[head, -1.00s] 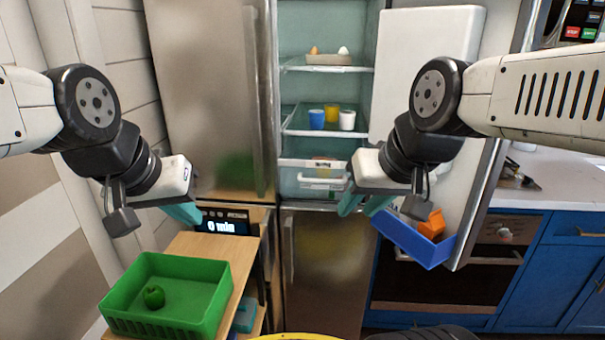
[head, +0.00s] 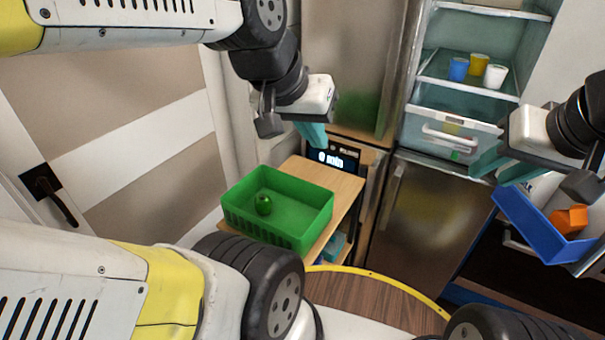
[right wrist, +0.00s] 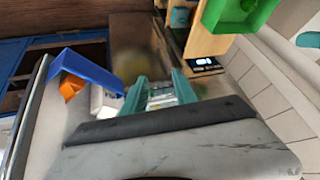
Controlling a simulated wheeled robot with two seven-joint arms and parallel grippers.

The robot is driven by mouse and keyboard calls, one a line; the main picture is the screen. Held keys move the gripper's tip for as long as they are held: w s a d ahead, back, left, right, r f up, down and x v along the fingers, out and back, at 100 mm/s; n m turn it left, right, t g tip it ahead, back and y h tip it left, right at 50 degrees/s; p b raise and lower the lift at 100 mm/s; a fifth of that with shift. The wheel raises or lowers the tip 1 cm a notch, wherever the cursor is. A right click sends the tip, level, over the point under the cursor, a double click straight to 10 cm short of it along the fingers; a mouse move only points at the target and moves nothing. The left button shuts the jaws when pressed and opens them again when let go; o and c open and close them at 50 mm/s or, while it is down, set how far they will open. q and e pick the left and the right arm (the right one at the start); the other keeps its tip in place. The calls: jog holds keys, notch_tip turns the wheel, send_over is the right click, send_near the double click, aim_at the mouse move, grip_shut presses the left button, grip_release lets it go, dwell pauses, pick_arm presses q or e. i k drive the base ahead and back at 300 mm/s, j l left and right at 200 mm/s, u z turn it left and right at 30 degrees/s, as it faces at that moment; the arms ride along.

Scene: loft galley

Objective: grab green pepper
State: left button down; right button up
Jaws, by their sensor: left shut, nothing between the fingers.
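The basket stands on a small wooden table. My left gripper (head: 313,137) is shut and empty, above and behind the basket, apart from the pepper. My right gripper (head: 508,170) is off to the right, in front of the fridge. In the right wrist view my right gripper (right wrist: 160,92) shows its teal fingers apart with nothing held.
The wooden table (head: 345,190) stands beside a unit with a lit display (head: 332,159). The open fridge holds several cups (head: 479,66) and a drawer (head: 450,134). A door (head: 45,190) is at left.

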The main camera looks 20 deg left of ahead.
aim_at(263, 205)
jog(key=l+u, duration=0.1)
jog(key=u, duration=0.4)
jog(key=i+l+u, duration=0.1)
jog(key=u, duration=0.4)
jog(key=l+u, duration=0.15)
jog(key=u, duration=0.35)
